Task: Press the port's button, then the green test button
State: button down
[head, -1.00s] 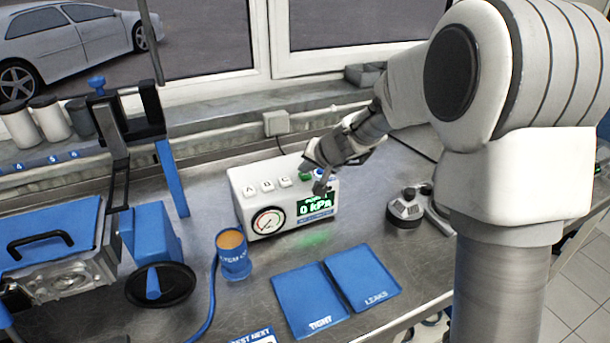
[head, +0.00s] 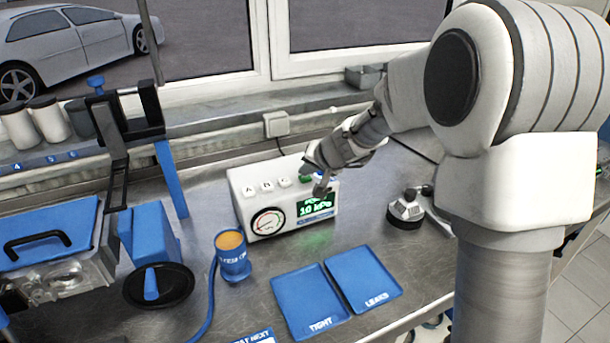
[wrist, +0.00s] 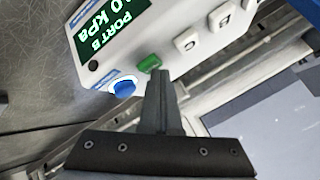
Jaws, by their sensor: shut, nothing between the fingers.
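The white test box (head: 245,215) stands on the metal bench with a round gauge and a green display (head: 315,205) reading about 10 kPa. In the wrist view the display (wrist: 105,32) shows PORT B. White buttons A (head: 249,191), B (head: 266,186) and C (head: 283,182) sit in a row on top. The green button (head: 306,179) is to their right; it also shows in the wrist view (wrist: 150,62), beside a blue knob (wrist: 123,88). My gripper (head: 318,182) is shut and empty, its tips (wrist: 158,74) right at the green button. I cannot tell whether they touch.
Blue trays marked TIGHT (head: 308,300) and LEAKS (head: 360,275) lie in front. A round metal part (head: 405,212) sits to the right. A blue-handled fixture (head: 150,245) fills the left.

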aim_at(306, 180)
jog(key=shift+r+p, duration=0.7)
jog(key=shift+r, duration=0.2)
notch_tip(306, 180, up, 5)
jog(key=p, duration=0.4)
dwell(0.5)
